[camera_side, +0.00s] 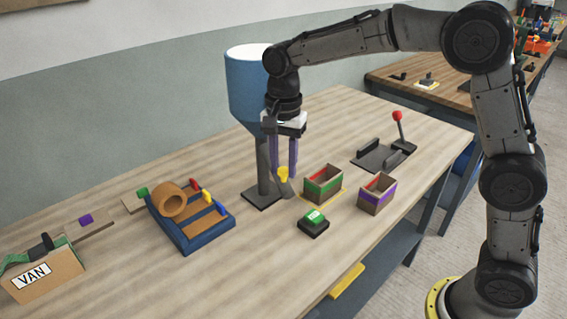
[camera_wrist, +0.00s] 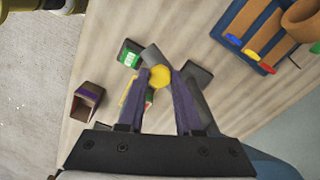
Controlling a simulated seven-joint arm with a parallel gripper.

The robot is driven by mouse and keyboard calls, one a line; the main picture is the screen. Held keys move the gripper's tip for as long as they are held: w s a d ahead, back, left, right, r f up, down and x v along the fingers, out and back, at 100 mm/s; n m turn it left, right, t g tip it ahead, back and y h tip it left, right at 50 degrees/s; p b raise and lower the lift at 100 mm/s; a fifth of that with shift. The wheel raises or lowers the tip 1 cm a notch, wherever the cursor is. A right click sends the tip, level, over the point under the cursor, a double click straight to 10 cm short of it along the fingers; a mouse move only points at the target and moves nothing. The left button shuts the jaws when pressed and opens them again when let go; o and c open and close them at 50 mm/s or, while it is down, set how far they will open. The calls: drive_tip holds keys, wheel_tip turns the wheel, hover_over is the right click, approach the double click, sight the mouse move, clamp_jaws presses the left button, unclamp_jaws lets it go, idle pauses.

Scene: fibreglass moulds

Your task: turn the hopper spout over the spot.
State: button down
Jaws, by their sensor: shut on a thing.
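The hopper is a blue drum (camera_side: 249,85) on a grey post (camera_side: 262,165) with a dark base plate. Its short grey spout (camera_side: 286,191) carries a yellow knob (camera_side: 283,174) low beside the post. My gripper (camera_side: 284,170) has its purple fingers pointing down and is shut on the knob. In the wrist view the fingertips close around the yellow knob (camera_wrist: 160,77), and the spout (camera_wrist: 152,56) shows just beyond it. The yellow spot (camera_side: 335,204) lies right of the spout, mostly hidden under a green-banded bin (camera_side: 322,187). The spout's mouth appears left of this bin, not above it.
A purple-banded bin (camera_side: 376,196) stands to the right. A green button box (camera_side: 313,222) is in front. A blue tray with a brown roll (camera_side: 172,203) sits left. A red-knobbed lever (camera_side: 398,117) stands behind right.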

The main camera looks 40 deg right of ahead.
drive_tip(key=shift+d, duration=0.1)
drive_tip(key=w+d+n, duration=0.4)
drive_tip(key=d+n, duration=1)
drive_tip(key=d, duration=0.1)
idle(0.4)
drive_tip(key=shift+w+r, duration=0.1)
drive_tip(key=shift+w, duration=0.1)
drive_tip(key=c, duration=0.6)
unclamp_jaws()
drive_tip(key=shift+s, duration=0.1)
wheel_tip(320, 180, up, 14)
drive_tip(key=shift+f, duration=0.15)
